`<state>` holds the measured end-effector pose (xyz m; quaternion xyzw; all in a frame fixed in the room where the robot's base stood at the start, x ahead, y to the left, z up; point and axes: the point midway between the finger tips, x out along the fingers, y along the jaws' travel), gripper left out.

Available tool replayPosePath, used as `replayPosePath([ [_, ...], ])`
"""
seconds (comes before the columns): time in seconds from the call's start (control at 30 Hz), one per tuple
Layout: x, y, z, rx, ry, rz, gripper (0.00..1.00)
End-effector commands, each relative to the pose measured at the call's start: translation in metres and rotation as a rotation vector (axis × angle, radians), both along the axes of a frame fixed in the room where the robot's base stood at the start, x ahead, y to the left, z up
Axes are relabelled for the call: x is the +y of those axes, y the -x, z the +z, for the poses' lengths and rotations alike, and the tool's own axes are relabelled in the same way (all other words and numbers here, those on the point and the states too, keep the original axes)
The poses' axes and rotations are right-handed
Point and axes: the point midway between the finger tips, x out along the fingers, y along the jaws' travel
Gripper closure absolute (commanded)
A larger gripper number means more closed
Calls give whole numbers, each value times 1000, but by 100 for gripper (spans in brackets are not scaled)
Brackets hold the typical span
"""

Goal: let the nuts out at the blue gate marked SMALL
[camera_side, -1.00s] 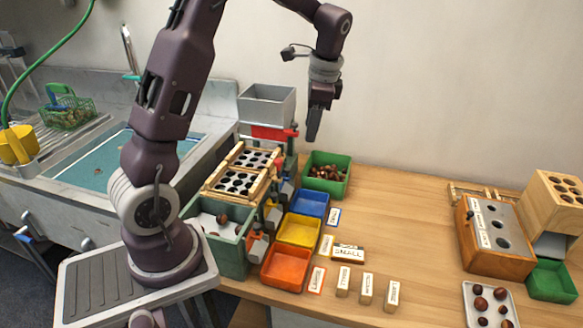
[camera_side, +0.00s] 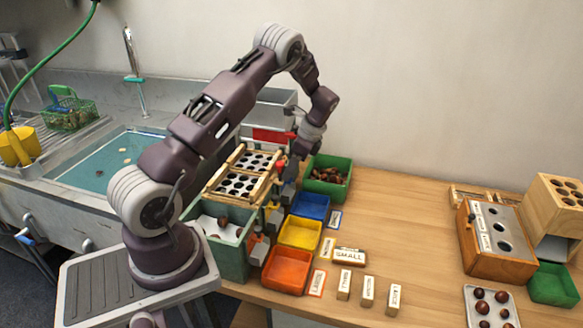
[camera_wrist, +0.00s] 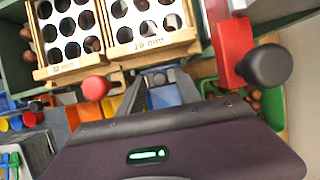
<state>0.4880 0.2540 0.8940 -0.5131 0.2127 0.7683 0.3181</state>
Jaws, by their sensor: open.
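The wooden-framed sorter (camera_side: 233,197) with hole plates stands left of centre in the side view. The blue tray (camera_side: 311,206) stands at its right side; a small card (camera_side: 334,218) with a blue border lies beside that tray. The blue gate itself is mostly hidden by my arm and cannot be made out clearly. My gripper (camera_side: 290,178) is low at the sorter's right side, above the back end of the blue tray. In the wrist view my gripper's open fingers (camera_wrist: 161,88) point towards the sorter's edge, with blue between them. I cannot tell whether they touch anything.
A red-knobbed handle (camera_wrist: 95,88) and a red lever (camera_wrist: 228,45) with a black knob flank my fingers. A green bin of nuts (camera_side: 328,176) stands behind; yellow (camera_side: 300,234) and orange (camera_side: 287,270) trays stand in front.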

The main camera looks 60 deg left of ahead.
Motion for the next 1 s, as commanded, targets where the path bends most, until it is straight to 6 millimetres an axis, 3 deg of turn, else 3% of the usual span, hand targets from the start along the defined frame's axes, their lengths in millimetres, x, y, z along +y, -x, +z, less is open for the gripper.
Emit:
replayPosePath([
  [0.03,0,0,0,0,0,0,63],
  [0.23,0,0,0,0,0,0,100],
  [1.0,-1,-1,1,-1,0,0,100],
])
